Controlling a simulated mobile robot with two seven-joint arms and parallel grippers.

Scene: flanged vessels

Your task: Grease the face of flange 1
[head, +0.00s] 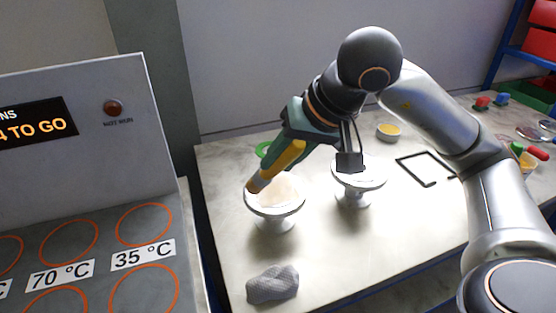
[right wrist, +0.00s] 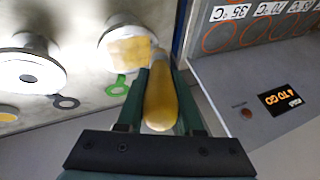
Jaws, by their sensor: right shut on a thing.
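My right gripper (head: 295,140) is shut on a yellow-handled brush (head: 280,165). The handle also shows between the fingers in the right wrist view (right wrist: 160,98). The brush tip is at the left rim of the nearer-left flanged vessel (head: 276,208); whether it touches cannot be told. Its round upward face carries a pale yellowish patch (right wrist: 128,46) over much of its middle. A second flanged vessel (head: 354,196) stands to its right, partly behind my wrist; its face (right wrist: 28,68) looks bare grey-white with a central hole. No label shows which is flange 1. My left gripper is not in view.
A grey cloth (head: 272,284) lies at the front of the table. A green ring (head: 262,149), a small yellow-filled bowl (head: 389,131) and a dark square frame (head: 427,168) lie behind. A heating panel (head: 85,250) with orange circles stands at left.

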